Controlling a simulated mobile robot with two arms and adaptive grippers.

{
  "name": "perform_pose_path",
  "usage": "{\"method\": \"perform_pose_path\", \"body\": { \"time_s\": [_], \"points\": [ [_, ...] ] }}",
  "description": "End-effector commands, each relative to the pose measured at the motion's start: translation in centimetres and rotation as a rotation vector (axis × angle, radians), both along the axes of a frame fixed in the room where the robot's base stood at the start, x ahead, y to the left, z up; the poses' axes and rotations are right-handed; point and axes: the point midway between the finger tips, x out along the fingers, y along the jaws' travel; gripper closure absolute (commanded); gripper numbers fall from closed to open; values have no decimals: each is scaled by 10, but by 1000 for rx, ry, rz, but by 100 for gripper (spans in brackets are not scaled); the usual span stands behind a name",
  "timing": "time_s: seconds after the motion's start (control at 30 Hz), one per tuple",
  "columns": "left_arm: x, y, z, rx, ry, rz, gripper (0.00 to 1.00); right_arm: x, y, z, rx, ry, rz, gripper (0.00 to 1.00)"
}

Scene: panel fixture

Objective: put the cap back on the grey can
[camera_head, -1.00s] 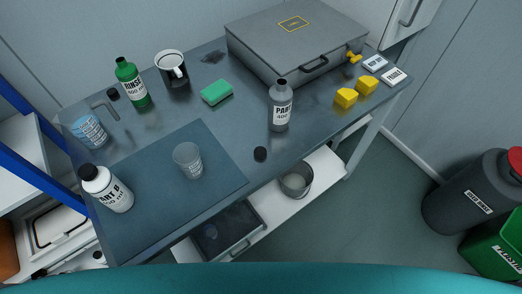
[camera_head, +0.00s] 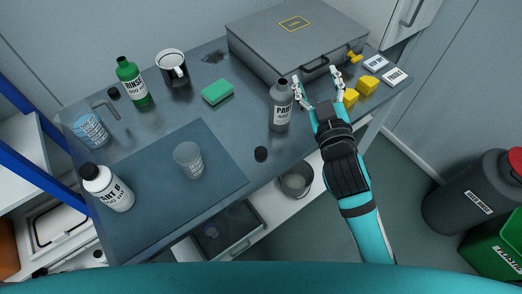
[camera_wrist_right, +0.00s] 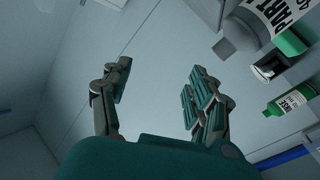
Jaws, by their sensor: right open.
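The grey can (camera_head: 281,108) stands upright and uncapped on the bench, its label reading PART. It also shows in the right wrist view (camera_wrist_right: 262,22), at the upper right. A small black cap (camera_head: 261,154) lies on the bench just in front of the can, near the front edge. My right gripper (camera_head: 317,82) is open and empty, just right of the can's top. In the right wrist view its fingers (camera_wrist_right: 158,85) are apart with nothing between them. I cannot tell whether a finger touches the can. My left gripper is not in view.
A grey case (camera_head: 290,38) stands behind the can. Yellow blocks (camera_head: 368,84) lie to the right of my gripper. A green sponge (camera_head: 218,91), a clear cup (camera_head: 188,159), a green RINSE bottle (camera_head: 132,82) and a white PART B bottle (camera_head: 106,188) stand to the left.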

Motion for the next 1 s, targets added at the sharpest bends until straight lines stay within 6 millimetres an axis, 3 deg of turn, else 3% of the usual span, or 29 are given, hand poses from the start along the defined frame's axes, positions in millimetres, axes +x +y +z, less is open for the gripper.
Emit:
{"method": "perform_pose_path", "body": {
  "time_s": [0.03,0.17,0.23,0.3,0.33,0.43,0.53,0.63,0.7,0.77,0.8,0.9,1.0],
  "points": [
    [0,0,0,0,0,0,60,7,20,36,-33,-138,52,40],
    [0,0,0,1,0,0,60,-4,88,123,-164,-536,242,40],
    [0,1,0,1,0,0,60,-29,137,161,-271,-779,393,40],
    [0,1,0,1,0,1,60,-66,189,181,-412,-1022,577,40],
    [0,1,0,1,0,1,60,-83,210,182,-480,-1116,665,40],
    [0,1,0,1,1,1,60,-134,264,153,-752,-1384,981,40],
    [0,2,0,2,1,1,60,-158,284,90,-1089,-1537,1335,40],
    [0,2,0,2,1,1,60,-146,266,23,-1468,-1532,1685,40],
    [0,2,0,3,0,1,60,-123,236,-8,-1724,-1433,1899,40],
    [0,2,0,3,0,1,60,-101,207,-23,-1919,-1302,2048,40],
    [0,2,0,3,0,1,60,-87,188,-28,1982,1181,-2081,40],
    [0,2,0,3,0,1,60,-61,150,-27,1988,868,-2020,40],
    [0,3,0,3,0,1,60,-48,127,-23,1983,699,-1985,40]
  ]
}}
